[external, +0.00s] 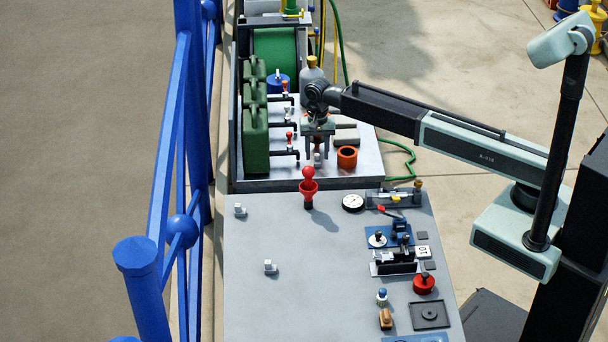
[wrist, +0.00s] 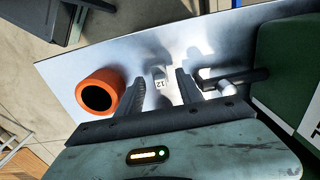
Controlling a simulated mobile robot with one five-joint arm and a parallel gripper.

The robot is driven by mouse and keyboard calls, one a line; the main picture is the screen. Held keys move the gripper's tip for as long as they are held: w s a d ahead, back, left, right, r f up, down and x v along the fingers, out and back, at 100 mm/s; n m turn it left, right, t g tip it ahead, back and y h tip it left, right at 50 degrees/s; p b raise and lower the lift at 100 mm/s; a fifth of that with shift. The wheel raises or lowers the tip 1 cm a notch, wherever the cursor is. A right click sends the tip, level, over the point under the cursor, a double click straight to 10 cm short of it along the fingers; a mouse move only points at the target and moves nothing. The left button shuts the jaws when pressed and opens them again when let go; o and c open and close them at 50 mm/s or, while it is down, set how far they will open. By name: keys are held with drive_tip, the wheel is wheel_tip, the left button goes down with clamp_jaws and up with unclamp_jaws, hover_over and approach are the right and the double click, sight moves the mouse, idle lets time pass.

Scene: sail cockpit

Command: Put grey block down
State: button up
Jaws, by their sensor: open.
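A small grey block (external: 317,159) is on the pale metal deck (external: 350,170) below my gripper (external: 318,144) in the external view. In the wrist view the block (wrist: 160,76), with a marking like "12" on one face, shows between the two fingers of my gripper (wrist: 160,84). The fingers are open, with visible gaps on both sides of the block. I cannot tell how far the fingertips are above the deck. My gripper hides part of the area behind the block in the external view.
An orange ring (external: 347,157) stands close right of the block, and shows at left in the wrist view (wrist: 99,92). Black taps (external: 285,152) and green cans (external: 255,138) are to the left. A red-knobbed lever (external: 308,187) stands in front. Grey blocks sit on the front panel (external: 270,267).

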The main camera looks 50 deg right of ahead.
sight(317, 155)
wheel_tip(317, 155, up, 11)
drive_tip(key=p, duration=1)
drive_tip(key=s+d+n, duration=0.4)
drive_tip(key=s+d, duration=0.2)
drive_tip(key=s, duration=0.5)
drive_tip(key=s+d+n, duration=0.5)
drive_tip(key=s+d, duration=0.1)
drive_tip(key=s, duration=0.5)
drive_tip(key=shift+d+f+b, duration=0.25)
drive_tip(key=shift+f+b, duration=0.05)
drive_tip(key=shift+b, duration=0.05)
